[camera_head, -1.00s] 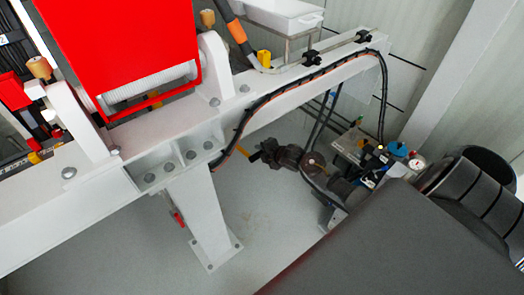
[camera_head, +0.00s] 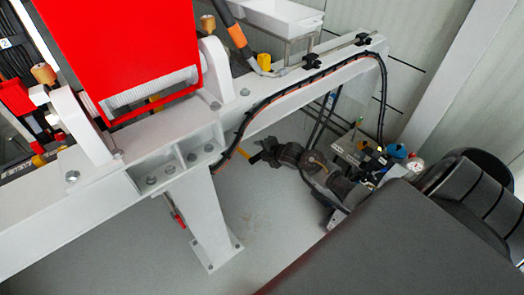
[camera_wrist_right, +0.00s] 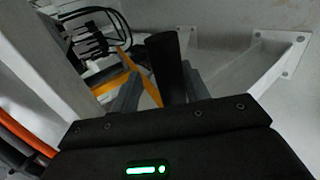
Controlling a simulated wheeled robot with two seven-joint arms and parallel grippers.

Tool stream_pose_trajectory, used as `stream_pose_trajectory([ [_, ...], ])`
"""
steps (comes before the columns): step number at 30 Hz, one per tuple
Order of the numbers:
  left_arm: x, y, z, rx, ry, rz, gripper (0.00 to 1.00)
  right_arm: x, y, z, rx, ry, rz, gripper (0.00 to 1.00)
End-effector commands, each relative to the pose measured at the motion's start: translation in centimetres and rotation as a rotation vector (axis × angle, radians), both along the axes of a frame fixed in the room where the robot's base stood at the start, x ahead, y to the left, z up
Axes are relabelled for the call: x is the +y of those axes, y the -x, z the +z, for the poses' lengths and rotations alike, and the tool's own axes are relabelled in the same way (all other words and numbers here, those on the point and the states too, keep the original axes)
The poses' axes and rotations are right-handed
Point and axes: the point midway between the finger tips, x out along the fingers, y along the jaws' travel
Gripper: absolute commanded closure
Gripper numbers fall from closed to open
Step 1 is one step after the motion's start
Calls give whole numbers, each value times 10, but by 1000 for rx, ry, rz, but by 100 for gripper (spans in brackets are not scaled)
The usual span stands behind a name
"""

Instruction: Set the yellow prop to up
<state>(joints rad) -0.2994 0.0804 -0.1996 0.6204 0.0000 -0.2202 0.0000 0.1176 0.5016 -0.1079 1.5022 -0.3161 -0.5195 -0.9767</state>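A yellow bar, which looks like the yellow prop, shows in the right wrist view (camera_wrist_right: 117,77), running slantwise behind my right gripper's fingers. In the head view a small yellow piece (camera_head: 254,158) shows below the white beam, beside the dark end of my right arm. My right gripper (camera_wrist_right: 158,92) has its two grey fingers apart, with a black cylinder (camera_wrist_right: 163,62) standing between them in the picture. I cannot tell whether the fingers touch the cylinder or whether it belongs to the prop. In the head view the right gripper (camera_head: 268,150) is small and dark. My left gripper is not in view.
The white beam (camera_head: 310,85) with a black cable runs above my right arm. Its white leg (camera_head: 205,215) stands on the floor to the left. A large red panel (camera_head: 120,45) is at upper left. Floor below the gripper is clear.

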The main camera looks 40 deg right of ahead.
Motion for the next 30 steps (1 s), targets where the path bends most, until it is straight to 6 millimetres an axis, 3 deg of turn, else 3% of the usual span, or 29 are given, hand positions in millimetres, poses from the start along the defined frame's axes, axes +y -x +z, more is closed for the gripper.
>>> stream_pose_trajectory([
  [8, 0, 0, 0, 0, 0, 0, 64, 1, 5, -1, 6, -1, 3, 55],
  [21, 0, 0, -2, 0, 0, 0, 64, -3, 68, 43, 4, 1, 4, 55],
  [30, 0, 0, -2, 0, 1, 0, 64, -5, 90, 58, 4, 0, 1, 55],
])
